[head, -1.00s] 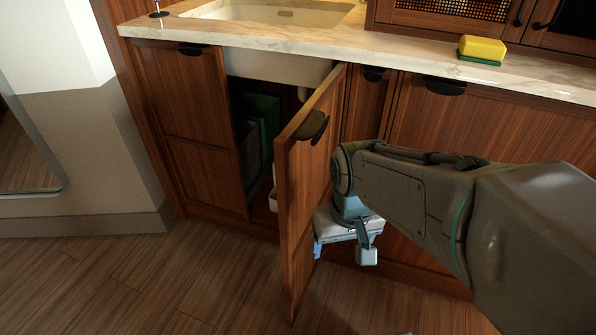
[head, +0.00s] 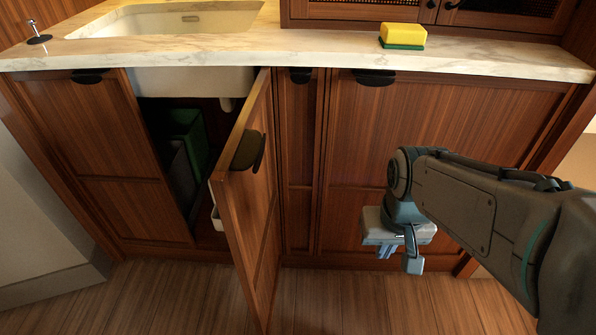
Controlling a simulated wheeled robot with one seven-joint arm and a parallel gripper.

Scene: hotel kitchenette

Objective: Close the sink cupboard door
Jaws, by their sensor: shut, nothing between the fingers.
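The sink cupboard door (head: 250,200) stands wide open, swung out toward me, with a dark cup handle (head: 249,150) near its top edge. The cupboard opening (head: 165,120) lies to its left, under the white sink (head: 190,80). My gripper (head: 386,252) is to the right of the door, low in front of a closed cupboard panel, pointing downward and away. Its fingers are shut and empty. A clear gap separates it from the door.
Inside the cupboard stand a green bin (head: 188,140) and a white item (head: 216,215) low down. A yellow and green sponge (head: 402,36) lies on the marble counter (head: 300,50). The wooden floor (head: 180,295) in front is clear.

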